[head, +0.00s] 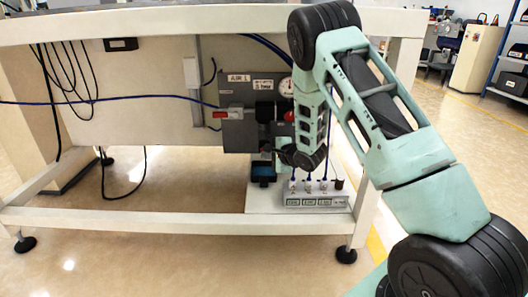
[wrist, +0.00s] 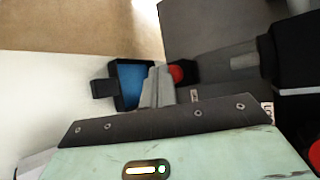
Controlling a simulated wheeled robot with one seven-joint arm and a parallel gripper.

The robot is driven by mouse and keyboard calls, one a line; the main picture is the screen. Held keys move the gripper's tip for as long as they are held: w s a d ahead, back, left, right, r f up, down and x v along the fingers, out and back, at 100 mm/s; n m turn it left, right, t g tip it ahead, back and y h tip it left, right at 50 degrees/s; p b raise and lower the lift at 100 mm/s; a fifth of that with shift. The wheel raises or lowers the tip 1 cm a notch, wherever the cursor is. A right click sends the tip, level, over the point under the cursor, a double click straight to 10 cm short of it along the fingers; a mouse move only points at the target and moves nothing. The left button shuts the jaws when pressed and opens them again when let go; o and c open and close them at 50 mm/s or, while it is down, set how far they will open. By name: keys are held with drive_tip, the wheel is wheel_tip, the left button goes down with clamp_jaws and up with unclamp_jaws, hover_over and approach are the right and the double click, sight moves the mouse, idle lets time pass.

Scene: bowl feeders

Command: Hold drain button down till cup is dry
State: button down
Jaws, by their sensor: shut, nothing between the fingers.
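My gripper (wrist: 158,80) is shut and empty, its fingers pointing away over the equipment under the bench. In the wrist view a red button (wrist: 177,73) in a dark housing shows just right of the fingertips, which partly cover it. I cannot tell whether they touch or press it. A dark cup (wrist: 103,89) with a blue inside lies just left of the fingertips. The blue may be liquid or the cup's own colour; I cannot tell. In the head view the cup (head: 262,172) sits below the grey panel, beside my wrist, and the button is hidden or too small to tell.
The grey panel (head: 238,135) carries an air label, a pressure gauge (head: 287,87) and a red switch (head: 220,114). A labelled block (head: 316,200) with several small fittings stands on the white shelf (head: 262,201). The bench top (head: 190,22) overhangs. Cables hang at left.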

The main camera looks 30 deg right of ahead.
drive_tip(key=shift+s+a, duration=0.2)
drive_tip(key=shift+s, duration=0.15)
drive_tip(key=shift+s+a, duration=0.1)
drive_tip(key=shift+s+a+p, duration=0.3)
drive_tip(key=shift+s+a, duration=0.35)
drive_tip(key=shift+s, duration=0.35)
drive_tip(key=shift+s+a+p, duration=0.3)
drive_tip(key=shift+s+a, duration=0.35)
drive_tip(key=shift+s, duration=0.3)
